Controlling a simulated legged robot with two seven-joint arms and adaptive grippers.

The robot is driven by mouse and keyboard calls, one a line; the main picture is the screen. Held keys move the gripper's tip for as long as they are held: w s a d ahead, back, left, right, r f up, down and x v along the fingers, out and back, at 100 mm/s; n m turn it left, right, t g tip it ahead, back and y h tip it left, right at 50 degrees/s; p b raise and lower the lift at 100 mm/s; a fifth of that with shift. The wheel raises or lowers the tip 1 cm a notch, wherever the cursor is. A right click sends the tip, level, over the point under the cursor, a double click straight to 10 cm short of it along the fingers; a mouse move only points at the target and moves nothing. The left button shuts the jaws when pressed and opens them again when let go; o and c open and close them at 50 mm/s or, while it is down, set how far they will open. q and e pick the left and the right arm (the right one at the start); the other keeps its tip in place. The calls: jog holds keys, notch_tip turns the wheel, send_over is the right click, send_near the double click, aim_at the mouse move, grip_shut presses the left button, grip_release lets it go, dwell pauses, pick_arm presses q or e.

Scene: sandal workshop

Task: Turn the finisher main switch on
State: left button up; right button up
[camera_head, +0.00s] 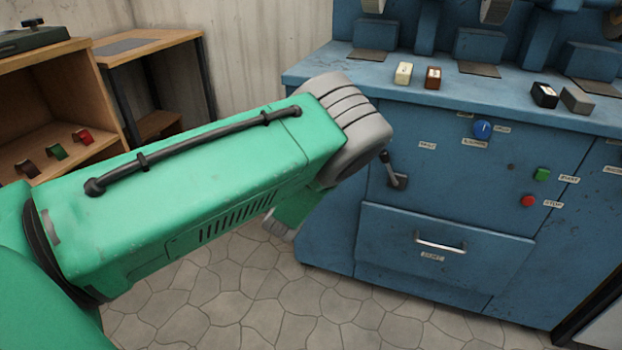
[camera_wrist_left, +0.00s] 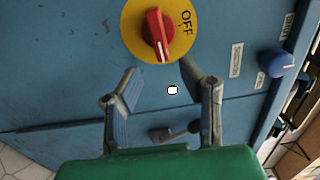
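The main switch is a red rotary knob (camera_wrist_left: 158,33) on a round yellow plate (camera_wrist_left: 133,22) in the left wrist view. The plate reads OFF beside the knob, and a white line on the knob points toward the bottom of the picture. My left gripper (camera_wrist_left: 161,67) is open, its two fingers spread just below the knob in that view. Nothing is between the fingertips, and they appear apart from the knob. In the head view my green left arm hides the switch and gripper. The blue finisher machine (camera_head: 455,215) stands at the right. My right gripper is not in view.
The machine front has a black lever (camera_head: 394,172), a blue knob (camera_head: 482,129), a green button (camera_head: 542,174), a red button (camera_head: 528,201) and a drawer handle (camera_head: 440,242). Small blocks lie on its top. A wooden shelf (camera_head: 75,83) stands left. The stone floor looks clear.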

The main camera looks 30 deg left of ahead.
pick_arm(q)
jog(key=v, duration=0.6)
dwell(0.3)
jog(key=s+d+f+n+g+h, duration=0.1)
jog(key=s+f+n+g, duration=0.6)
jog(key=s, duration=0.5)
jog(key=s+d+f+n+g+h, duration=0.15)
jog(key=s+f+n+g, duration=0.3)
jog(key=s+f, duration=0.55)
jog(key=s+d+r+n+g+h, duration=0.1)
jog(key=s+d+n+g, duration=0.2)
jog(key=s, duration=0.5)
jog(key=s+d+g+h, duration=0.1)
jog(key=s+d+g, duration=0.2)
jog(key=s+d, duration=0.35)
notch_tip(320, 180, up, 12)
jog(key=s+a+p, duration=0.1)
jog(key=a+p, duration=0.1)
jog(key=p, duration=1)
jog(key=shift+r+t, duration=0.25)
jog(key=shift+t, duration=0.1)
